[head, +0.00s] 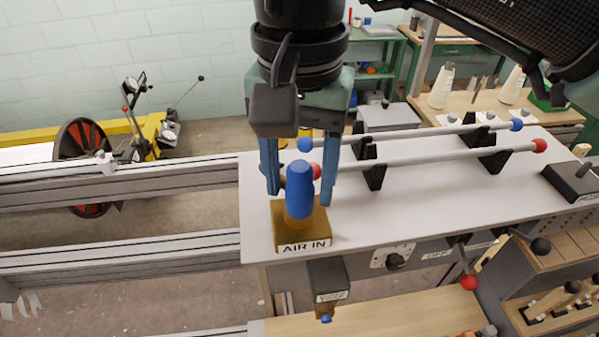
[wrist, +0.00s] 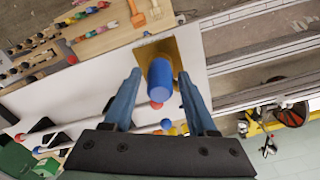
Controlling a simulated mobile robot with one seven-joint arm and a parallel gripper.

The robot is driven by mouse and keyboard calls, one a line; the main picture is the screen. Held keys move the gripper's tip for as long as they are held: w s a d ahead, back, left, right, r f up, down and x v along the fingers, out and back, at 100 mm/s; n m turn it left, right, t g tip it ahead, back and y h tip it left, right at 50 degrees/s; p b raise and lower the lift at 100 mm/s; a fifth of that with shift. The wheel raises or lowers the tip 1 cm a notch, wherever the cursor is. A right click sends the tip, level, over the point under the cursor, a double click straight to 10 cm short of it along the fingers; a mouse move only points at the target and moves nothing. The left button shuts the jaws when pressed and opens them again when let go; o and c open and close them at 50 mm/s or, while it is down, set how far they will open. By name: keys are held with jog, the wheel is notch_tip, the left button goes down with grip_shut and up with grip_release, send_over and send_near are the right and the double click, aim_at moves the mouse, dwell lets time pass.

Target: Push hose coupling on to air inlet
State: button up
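The blue hose coupling (head: 299,188) stands upright at the brass air inlet block (head: 318,228), which is labelled AIR IN, at the near left of the white table. The coupling also shows in the wrist view (wrist: 161,74), with the brass plate (wrist: 176,46) around its base. How far it sits on the inlet is hidden by its own body. My gripper (head: 299,196) points down with its two blue fingers apart, one on each side of the coupling. In the wrist view a gap shows between each finger and the coupling, so my gripper (wrist: 159,75) is open.
Two pale rods with red and blue ends rest on black brackets (head: 374,176) right of my gripper; their left ends lie close behind the coupling. A dark box (head: 328,284) hangs below the table's front edge. The white table's (head: 430,185) middle is clear.

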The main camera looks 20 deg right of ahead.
jog(key=shift+o, duration=1.1)
notch_tip(320, 180, up, 13)
jog(key=p, duration=0.9)
jog(key=shift+p, duration=0.4)
